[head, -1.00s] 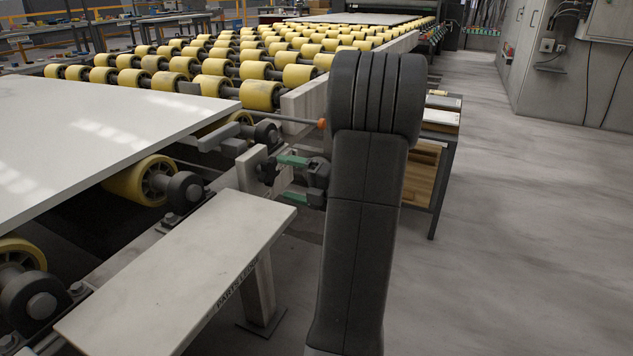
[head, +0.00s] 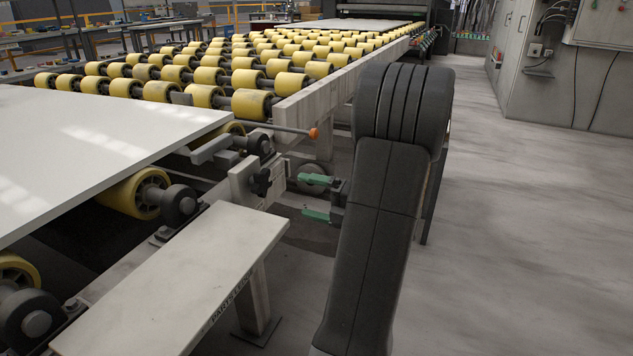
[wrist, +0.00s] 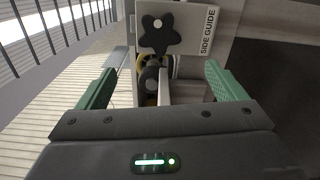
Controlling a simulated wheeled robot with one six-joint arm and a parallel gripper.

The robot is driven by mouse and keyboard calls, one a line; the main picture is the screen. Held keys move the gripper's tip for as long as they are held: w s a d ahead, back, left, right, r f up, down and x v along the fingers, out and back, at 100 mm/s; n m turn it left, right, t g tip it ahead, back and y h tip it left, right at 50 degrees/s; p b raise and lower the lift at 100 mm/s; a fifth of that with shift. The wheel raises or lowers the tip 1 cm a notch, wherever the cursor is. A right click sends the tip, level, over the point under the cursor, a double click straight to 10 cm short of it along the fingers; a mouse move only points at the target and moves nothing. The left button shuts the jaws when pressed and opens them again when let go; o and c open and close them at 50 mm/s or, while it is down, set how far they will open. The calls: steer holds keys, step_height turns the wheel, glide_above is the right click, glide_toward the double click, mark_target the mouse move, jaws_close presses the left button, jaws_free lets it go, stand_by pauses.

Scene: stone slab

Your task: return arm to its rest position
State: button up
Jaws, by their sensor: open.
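My gripper (head: 318,197) is open and empty, with its green fingers apart. In the head view it hangs in the air to the right of the side guide block (head: 243,186), clear of it. The wrist view shows both green fingers of my gripper (wrist: 160,88) spread, with nothing between them close by. Ahead of them is the side guide plate (wrist: 192,30) with its black star knob (wrist: 160,32). My dark arm covers part of the right side of the head view.
A white slab (head: 90,145) lies on the conveyor at left. Yellow rollers (head: 205,95) stretch behind it. A rod with an orange tip (head: 314,133) sticks out above the side guide. A pale shelf (head: 175,285) stands in front. The floor (head: 520,230) at right is clear.

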mark_target(264, 186)
steer(key=b+x, duration=0.3)
steer(key=x, duration=1)
steer(key=shift+w+a, duration=0.1)
steer(key=shift+a, duration=0.3)
steer(key=shift+d, duration=0.15)
